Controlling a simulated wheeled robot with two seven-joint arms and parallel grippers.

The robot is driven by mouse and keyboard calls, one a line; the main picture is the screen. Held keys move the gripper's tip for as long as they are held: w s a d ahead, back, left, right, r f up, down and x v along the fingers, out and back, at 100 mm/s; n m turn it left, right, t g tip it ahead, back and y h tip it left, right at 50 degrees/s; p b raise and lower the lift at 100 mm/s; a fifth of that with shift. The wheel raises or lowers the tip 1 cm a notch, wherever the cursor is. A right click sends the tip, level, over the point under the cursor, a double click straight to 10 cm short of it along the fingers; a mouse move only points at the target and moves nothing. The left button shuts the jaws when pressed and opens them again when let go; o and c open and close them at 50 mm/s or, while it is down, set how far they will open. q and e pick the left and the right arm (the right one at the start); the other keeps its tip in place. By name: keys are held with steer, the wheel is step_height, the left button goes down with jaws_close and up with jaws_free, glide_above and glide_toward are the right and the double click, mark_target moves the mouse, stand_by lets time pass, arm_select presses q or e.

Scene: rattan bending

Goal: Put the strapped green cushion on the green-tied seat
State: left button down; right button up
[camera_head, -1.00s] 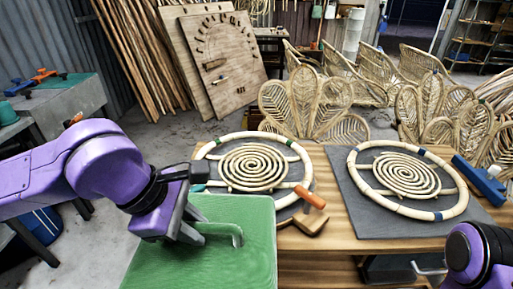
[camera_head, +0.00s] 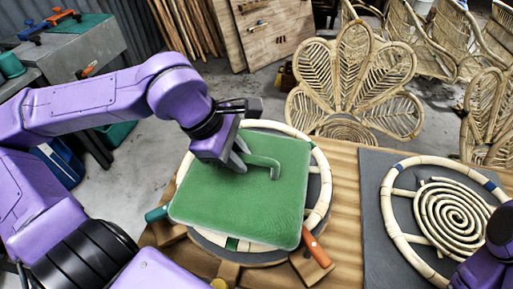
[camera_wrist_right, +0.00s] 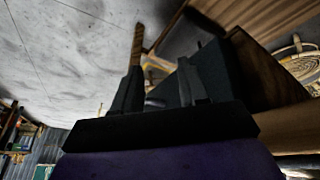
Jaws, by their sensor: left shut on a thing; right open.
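The square green cushion (camera_head: 240,210) is over the left round rattan seat (camera_head: 323,185) and hides most of it. A green tie (camera_head: 232,243) shows on the seat's near rim. My left gripper (camera_head: 240,165) is shut on the cushion's green strap (camera_head: 268,163) on its top. I cannot tell whether the cushion rests on the seat or hangs just above it. The right seat (camera_head: 397,225), with a blue tie and a bare spiral centre, lies on a grey mat. My right gripper (camera_wrist_right: 160,88) is open and empty in the right wrist view.
An orange-handled tool (camera_head: 315,250) lies at the cushion's near right corner, on the wooden table (camera_head: 340,200). A teal-ended tool (camera_head: 158,214) sits at its left. Woven chair backs (camera_head: 355,85) stand behind the table. A grey workbench (camera_head: 70,65) is at the far left.

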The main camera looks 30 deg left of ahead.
arm_select(q)
steer(key=w, duration=0.1)
steer(key=w+a+f, duration=0.1)
steer(key=w+a, duration=0.1)
steer(key=w, duration=0.1)
steer(key=shift+w+a+f, duration=0.1)
steer(key=shift+f, duration=0.25)
steer(key=w+f, duration=0.2)
steer(key=w+a+f, duration=0.1)
steer(key=w+f, duration=0.3)
steer(key=shift+a+f, duration=0.1)
steer(key=shift+a, duration=0.25)
steer(key=shift+w+a+f, duration=0.1)
steer(key=shift+w+f, duration=0.1)
steer(key=shift+f, duration=1.7)
arm_select(e)
steer(key=shift+a+r, duration=0.1)
steer(key=shift+r, duration=0.8)
arm_select(q)
steer(key=c, duration=1)
jaws_free()
steer(key=p+v, duration=0.1)
steer(key=v, duration=1)
steer(key=shift+p, duration=0.35)
steer(key=shift+s+a+r, duration=0.2)
steer(key=shift+a+r, duration=0.05)
steer(key=shift+r, duration=0.25)
arm_select(e)
steer(key=shift+r, duration=0.7)
